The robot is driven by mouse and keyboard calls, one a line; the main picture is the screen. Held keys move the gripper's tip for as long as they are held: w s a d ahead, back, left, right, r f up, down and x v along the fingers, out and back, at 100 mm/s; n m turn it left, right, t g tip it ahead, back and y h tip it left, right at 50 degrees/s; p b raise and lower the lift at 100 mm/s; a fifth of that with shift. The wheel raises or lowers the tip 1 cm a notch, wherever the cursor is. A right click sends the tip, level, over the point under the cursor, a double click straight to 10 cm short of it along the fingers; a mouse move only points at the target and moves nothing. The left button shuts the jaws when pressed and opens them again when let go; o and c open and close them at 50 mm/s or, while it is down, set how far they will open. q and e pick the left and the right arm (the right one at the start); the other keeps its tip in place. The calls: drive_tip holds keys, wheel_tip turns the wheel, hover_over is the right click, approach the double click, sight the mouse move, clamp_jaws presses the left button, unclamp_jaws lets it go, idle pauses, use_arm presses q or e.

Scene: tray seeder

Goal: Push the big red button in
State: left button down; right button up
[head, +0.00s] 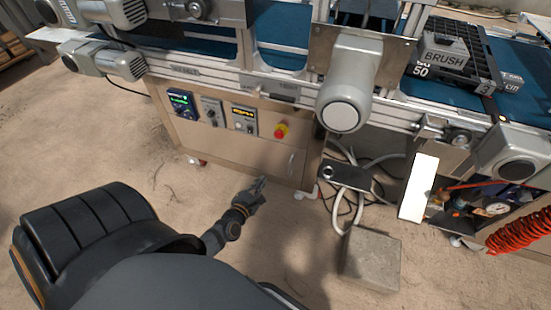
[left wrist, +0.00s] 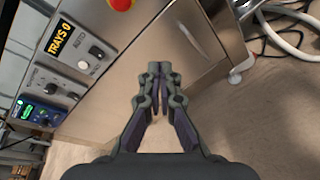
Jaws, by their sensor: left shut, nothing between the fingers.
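The big red button (head: 281,130) sits on a yellow base on the front panel of the beige cabinet (head: 225,140), right of the small displays. In the left wrist view the red button (left wrist: 121,4) shows at the top edge, partly cut off. My left gripper (head: 260,182) is shut and empty, below the button and apart from it, in front of the cabinet's lower part. In the left wrist view its fingertips (left wrist: 160,68) are together, with the cabinet face behind them. My right gripper is not in view.
Left of the button are a yellow-lit display (head: 243,113) with knobs and a blue-framed screen (head: 182,102). A motor housing (head: 345,95) juts out above right. A concrete block (head: 371,260), loose cables and a red coiled hose (head: 520,232) lie to the right. The floor before the cabinet is clear.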

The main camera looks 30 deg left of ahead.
use_arm(q)
wheel_tip(320, 180, up, 4)
drive_tip(key=w+n+t+y+b, duration=0.15)
drive_tip(key=n+b, duration=0.25)
drive_tip(key=n, duration=0.5)
approach(278, 137)
drive_tip(key=shift+t, duration=0.35)
drive_tip(key=x, duration=0.6)
drive_tip(key=shift+f, duration=0.15)
drive_tip(key=shift+w, duration=0.4)
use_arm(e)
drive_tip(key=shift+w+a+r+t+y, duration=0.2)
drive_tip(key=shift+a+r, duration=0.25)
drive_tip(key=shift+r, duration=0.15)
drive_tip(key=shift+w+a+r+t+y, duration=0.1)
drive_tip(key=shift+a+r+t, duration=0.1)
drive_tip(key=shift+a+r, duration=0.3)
